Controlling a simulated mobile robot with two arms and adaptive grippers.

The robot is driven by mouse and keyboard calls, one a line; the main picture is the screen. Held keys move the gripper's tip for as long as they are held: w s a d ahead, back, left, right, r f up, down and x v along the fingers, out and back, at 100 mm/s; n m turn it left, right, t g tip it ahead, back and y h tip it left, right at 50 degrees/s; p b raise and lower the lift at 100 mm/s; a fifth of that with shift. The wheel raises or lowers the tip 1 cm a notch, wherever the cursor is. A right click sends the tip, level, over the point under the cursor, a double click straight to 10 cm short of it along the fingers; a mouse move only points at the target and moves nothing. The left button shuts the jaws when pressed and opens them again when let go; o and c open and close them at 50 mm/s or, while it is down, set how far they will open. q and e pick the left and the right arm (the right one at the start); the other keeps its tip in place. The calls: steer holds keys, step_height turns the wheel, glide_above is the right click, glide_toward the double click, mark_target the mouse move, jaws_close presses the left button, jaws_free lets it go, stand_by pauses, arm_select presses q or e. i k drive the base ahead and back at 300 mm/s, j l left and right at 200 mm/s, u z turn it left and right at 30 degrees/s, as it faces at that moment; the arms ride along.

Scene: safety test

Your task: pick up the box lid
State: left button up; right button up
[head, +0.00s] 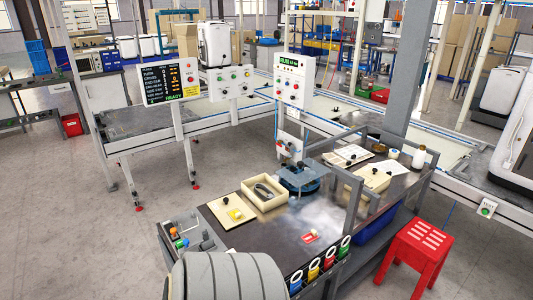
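An open beige box (286,195) stands on the dark workbench, with a dark curved item inside it. A second flat beige panel with a small dark knob (343,160) lies at the back of the bench. A beige box closed by a knobbed lid (373,173) stands in front of that panel. I cannot tell which of these flat pieces the task names. Neither of my grippers shows in the head view.
A grey metal rail (353,205) rises from the bench. Colored bins (313,271) hang on the front edge. A red stool (420,243) stands at right. The bench middle is mostly clear.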

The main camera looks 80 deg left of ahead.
mark_target(221, 208)
steer(key=k+j+z, duration=0.15)
steer(key=k+z, duration=0.2)
steer(key=k, duration=0.15)
steer(key=k+z, duration=0.35)
steer(key=k+j+u, duration=0.35)
steer(key=k+j, duration=0.2)
steer(key=j, duration=0.15)
steer(key=k+j+u, duration=0.2)
steer(key=j, duration=0.2)
steer(key=k+j+u, duration=0.2)
steer(key=j, duration=0.25)
steer(key=k, duration=0.1)
